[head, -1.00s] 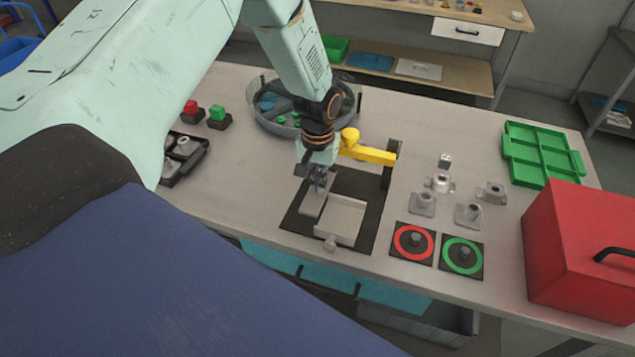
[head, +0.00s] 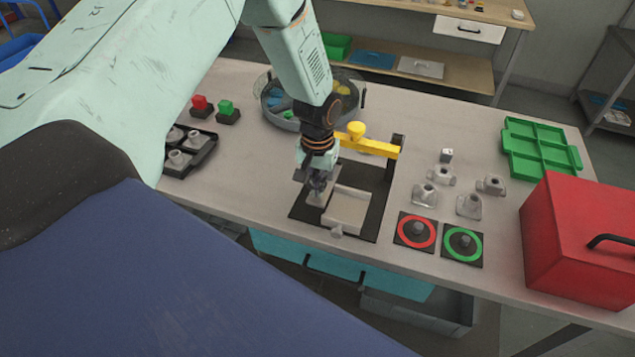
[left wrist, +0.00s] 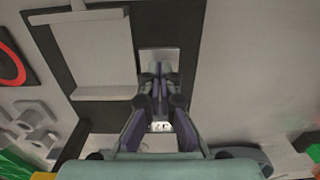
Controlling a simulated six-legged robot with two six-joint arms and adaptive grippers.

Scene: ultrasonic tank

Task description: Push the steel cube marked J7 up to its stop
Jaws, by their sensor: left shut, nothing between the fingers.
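My left gripper (head: 320,187) is shut and points down over the dark fixture pad (head: 364,225), left of a pale block (head: 347,208). In the left wrist view the fingers (left wrist: 160,95) are together with nothing between their tips. A small bright steel face (left wrist: 160,127), with dark marks that look like an upside-down J7, shows just behind the fingers; the fingers hide most of the cube. A grey metal piece (left wrist: 159,60) lies beyond the fingertips. I cannot tell whether the fingers touch the cube or where its stop is. My right gripper is not in view.
A yellow clamp arm (head: 370,145) on a dark post stands behind the pad. Several steel parts (head: 470,205) and red and green ring plates (head: 463,244) lie to the right, beside a red box (head: 580,240). A round bowl (head: 284,121) stands behind the arm.

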